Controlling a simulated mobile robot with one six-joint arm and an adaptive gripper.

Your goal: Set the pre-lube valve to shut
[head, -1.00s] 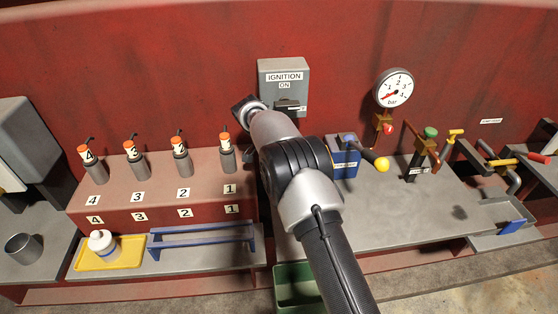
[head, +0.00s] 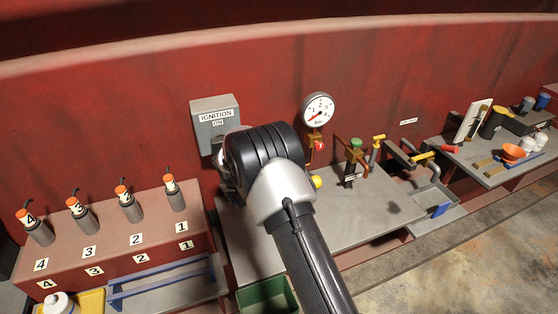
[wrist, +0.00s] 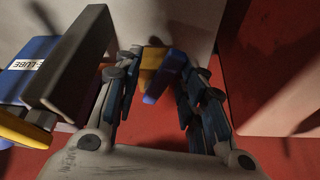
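The pre-lube unit shows in the wrist view as a blue box (wrist: 18,80) at the left edge, with a white label reading "E-LUBE". A yellow part (wrist: 25,130) is in front of it. In the head view my arm hides the box, and only a yellow ball knob (head: 316,182) shows beside my wrist. My gripper (wrist: 160,75) points away from the wrist camera, its fingers to the right of the box. A yellow and blue piece lies between the fingertips; I cannot tell whether it is gripped. In the head view my gripper is hidden behind my arm.
The ignition box (head: 214,118), pressure gauge (head: 319,111) and green-topped valve (head: 355,146) are near my arm. Numbered plugs stand left; a green bin (head: 266,295) is below.

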